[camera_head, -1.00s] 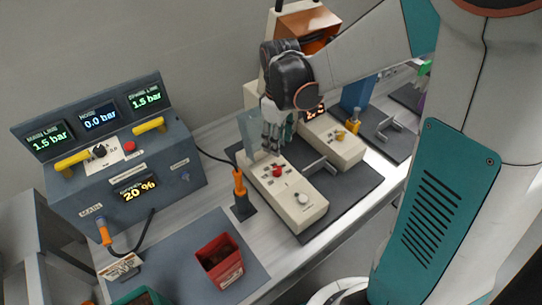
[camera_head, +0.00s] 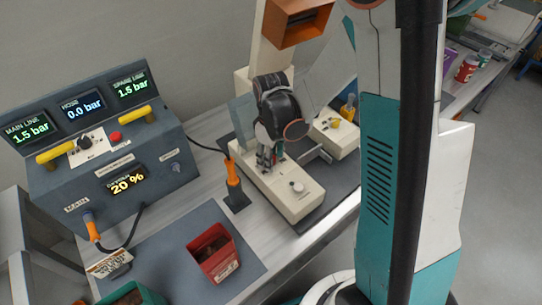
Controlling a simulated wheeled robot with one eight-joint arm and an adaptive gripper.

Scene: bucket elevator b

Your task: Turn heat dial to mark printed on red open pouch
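A red open-topped pouch (camera_head: 213,255) stands on the grey mat at the front, with a pale label whose print is too small to read. A beige unit (camera_head: 285,195) lies on the dark mat to its right. It has a pale round knob (camera_head: 298,188) at its near end, which may be the heat dial. My gripper (camera_head: 267,162) points down over the far part of this unit, close to its top. It hides the small red knob there. I cannot tell whether its fingers touch anything or how far apart they are.
A grey console (camera_head: 110,150) with lit displays, yellow handles and a red button stands at left. An orange-handled tool (camera_head: 232,180) stands upright beside the beige unit. A second beige unit (camera_head: 338,135) lies behind. A teal container (camera_head: 130,295) is at the front edge.

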